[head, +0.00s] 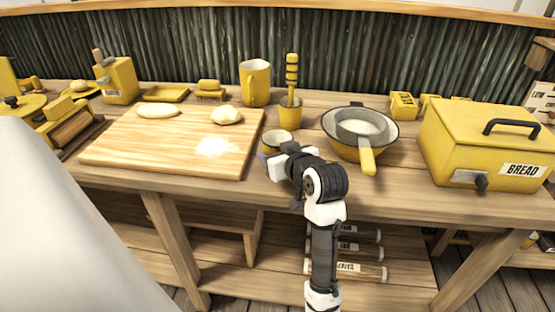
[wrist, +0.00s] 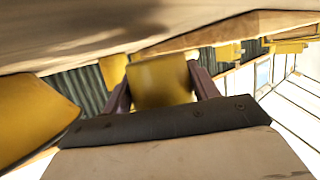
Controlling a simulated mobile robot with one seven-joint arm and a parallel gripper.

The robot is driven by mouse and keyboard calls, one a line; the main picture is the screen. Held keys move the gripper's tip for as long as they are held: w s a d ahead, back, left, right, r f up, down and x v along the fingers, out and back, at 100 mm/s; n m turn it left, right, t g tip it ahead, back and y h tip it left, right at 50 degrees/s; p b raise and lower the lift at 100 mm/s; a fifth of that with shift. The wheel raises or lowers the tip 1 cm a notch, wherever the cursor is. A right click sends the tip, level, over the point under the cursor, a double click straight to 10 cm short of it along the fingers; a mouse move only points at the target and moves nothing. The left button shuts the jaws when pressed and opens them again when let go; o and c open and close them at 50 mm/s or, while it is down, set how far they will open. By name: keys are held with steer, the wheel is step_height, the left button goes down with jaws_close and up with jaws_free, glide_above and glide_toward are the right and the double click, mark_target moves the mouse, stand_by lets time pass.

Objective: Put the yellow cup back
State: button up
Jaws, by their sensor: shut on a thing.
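The yellow cup (head: 277,149), with a pale inside, is at my gripper (head: 272,155), just right of the cutting board's front right corner. In the wrist view the same yellow cup (wrist: 162,82) sits between the two dark fingers of my gripper (wrist: 162,88), which is shut on it. The cup looks upright in the head view. My gripper hides part of its lower side, so I cannot tell whether it touches the wooden table (head: 225,188).
A yellow pot with a honey dipper (head: 290,115) stands close behind the cup, and a tall yellow mug (head: 255,85) is farther back. The cutting board (head: 120,140) holds dough. A yellow pan (head: 367,160) and a bread box (head: 470,145) are to the right.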

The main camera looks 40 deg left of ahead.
steer(key=shift+f, duration=1)
steer(key=shift+f, duration=0.15)
steer(key=o, duration=1.1)
